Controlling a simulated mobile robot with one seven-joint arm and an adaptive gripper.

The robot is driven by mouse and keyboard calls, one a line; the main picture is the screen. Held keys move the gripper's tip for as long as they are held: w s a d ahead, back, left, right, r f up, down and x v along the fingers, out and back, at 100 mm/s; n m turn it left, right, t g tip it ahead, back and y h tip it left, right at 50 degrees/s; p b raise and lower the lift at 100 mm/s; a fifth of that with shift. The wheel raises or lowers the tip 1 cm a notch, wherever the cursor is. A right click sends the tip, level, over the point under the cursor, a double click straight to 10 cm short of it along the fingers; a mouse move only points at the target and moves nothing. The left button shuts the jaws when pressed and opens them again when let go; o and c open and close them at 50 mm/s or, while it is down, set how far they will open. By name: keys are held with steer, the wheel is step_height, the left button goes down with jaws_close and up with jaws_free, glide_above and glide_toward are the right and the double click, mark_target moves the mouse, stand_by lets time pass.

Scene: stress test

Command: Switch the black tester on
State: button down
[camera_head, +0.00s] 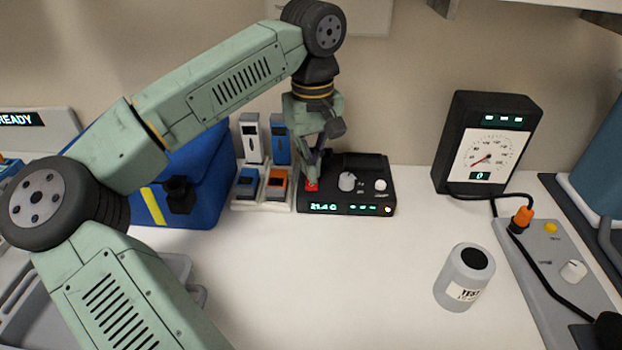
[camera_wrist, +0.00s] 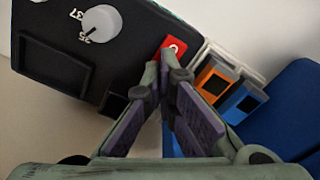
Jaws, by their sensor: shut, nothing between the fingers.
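A low black device (camera_head: 345,207) with a lit 21.4 C display stands at the back middle. It has a red switch (camera_head: 312,185) at its left and two pale knobs on top. My gripper (camera_head: 316,172) points down over that switch, shut and empty. In the wrist view my fingertips (camera_wrist: 165,72) are close to the red switch (camera_wrist: 172,47); I cannot tell whether they touch it. The fingers partly hide the switch. A second black device, an upright gauge (camera_head: 487,153), stands at the right with lit displays, one reading 0.
A stand (camera_head: 250,205) with several grey, blue and orange units is just left of the low device. A blue case (camera_head: 200,165) is further left. A labelled bottle (camera_head: 464,277) and a grey panel (camera_head: 560,265) with cables are right. The front middle is clear.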

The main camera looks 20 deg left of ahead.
steer(key=shift+r+p, duration=2.6)
steer(key=shift+r, duration=0.8)
